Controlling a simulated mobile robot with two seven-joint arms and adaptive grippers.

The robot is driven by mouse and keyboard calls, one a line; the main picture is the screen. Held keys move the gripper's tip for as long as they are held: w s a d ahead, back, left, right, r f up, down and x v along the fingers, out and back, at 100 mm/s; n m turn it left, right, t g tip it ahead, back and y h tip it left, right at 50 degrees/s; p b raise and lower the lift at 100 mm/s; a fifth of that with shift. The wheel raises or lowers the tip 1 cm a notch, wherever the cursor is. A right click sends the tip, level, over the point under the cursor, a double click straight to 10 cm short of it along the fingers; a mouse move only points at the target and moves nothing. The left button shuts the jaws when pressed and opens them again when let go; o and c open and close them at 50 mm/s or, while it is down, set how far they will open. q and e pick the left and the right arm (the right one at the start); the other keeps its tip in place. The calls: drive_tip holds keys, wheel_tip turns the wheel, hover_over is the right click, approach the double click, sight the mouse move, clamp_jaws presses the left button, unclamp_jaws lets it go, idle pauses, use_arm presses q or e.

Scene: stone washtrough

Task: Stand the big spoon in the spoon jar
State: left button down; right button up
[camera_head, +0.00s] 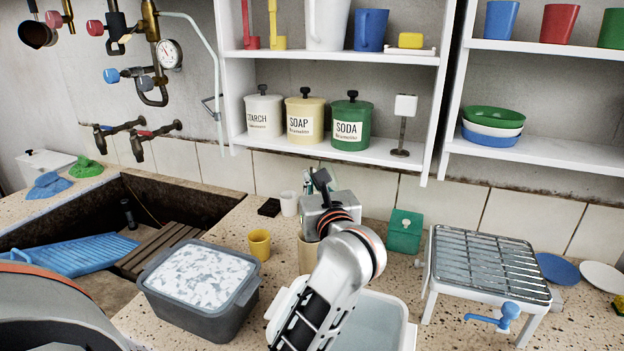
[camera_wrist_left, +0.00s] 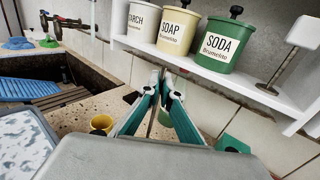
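My left gripper (camera_head: 318,182) reaches over the counter, pointing toward the back wall. In the left wrist view its teal fingers (camera_wrist_left: 162,82) are close together, with a thin grey-brown strip (camera_wrist_left: 154,112) between them. This strip looks like the handle of the big spoon; its bowl cannot be made out. A beige upright container (camera_head: 306,256), which looks like the spoon jar, stands on the counter below and behind my gripper. My arm and gripper hide its rim and right side. My right gripper is not in view.
A yellow cup (camera_head: 259,244) and white cup (camera_head: 289,203) stand left of the jar. A grey tub (camera_head: 205,312) and white basin (camera_head: 395,328) are in front. A green box (camera_head: 404,231) and metal rack (camera_head: 482,262) stand right. A shelf (camera_head: 385,153) with canisters hangs above.

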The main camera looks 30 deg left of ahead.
use_arm(q)
drive_tip(key=c, duration=2.2)
unclamp_jaws()
wheel_tip(320, 180, up, 10)
drive_tip(key=shift+r, duration=0.1)
